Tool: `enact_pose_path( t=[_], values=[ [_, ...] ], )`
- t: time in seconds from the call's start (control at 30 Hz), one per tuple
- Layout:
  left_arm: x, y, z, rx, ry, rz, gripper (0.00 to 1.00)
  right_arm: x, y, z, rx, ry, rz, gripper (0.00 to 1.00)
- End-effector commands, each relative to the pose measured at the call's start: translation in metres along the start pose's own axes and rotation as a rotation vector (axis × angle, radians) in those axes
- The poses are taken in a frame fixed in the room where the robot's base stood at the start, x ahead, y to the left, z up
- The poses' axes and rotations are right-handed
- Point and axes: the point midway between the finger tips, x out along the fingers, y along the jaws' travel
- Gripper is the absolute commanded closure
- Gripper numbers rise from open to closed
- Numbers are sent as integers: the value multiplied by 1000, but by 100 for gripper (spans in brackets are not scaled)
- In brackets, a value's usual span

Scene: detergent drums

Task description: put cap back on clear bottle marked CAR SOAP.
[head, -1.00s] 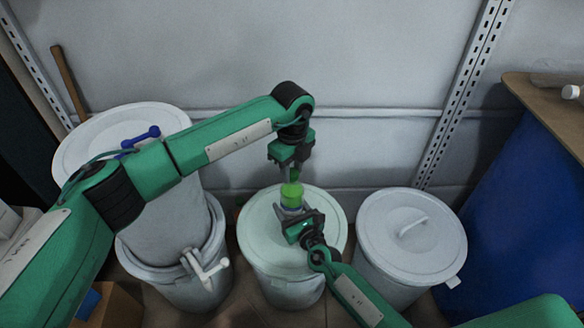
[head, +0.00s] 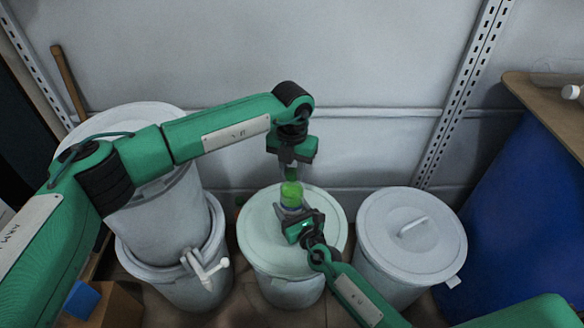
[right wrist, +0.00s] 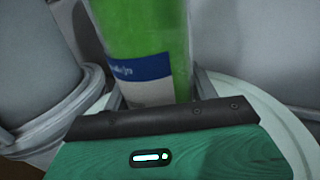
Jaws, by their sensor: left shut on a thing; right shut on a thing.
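The bottle (head: 291,193) stands upright over the middle drum's lid, filled with bright green liquid. In the right wrist view the bottle (right wrist: 150,32) fills the upper middle, with a blue and white label whose small writing I cannot read as CAR SOAP. My right gripper (head: 292,212) is shut around the lower part of the bottle; its fingers flank it in the right wrist view (right wrist: 160,92). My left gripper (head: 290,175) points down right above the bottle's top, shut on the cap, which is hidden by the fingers. Whether cap and neck touch I cannot tell.
The middle drum (head: 258,240) has a pale lid. A grey lidded drum (head: 410,235) with a handle stands to its right. Stacked drums (head: 160,225) with a white tap are at left, partly behind my left arm. A blue barrel (head: 515,215) is far right. A wall closes the back.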

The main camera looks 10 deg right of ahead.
Motion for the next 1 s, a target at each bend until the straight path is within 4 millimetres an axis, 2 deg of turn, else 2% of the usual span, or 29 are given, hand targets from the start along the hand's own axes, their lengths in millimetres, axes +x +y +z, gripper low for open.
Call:
enact_pose_path(
  t=[1.0],
  values=[
    [0,0,1,1645,0,3,98,0,0,0,0,0,1,100]
  ],
)
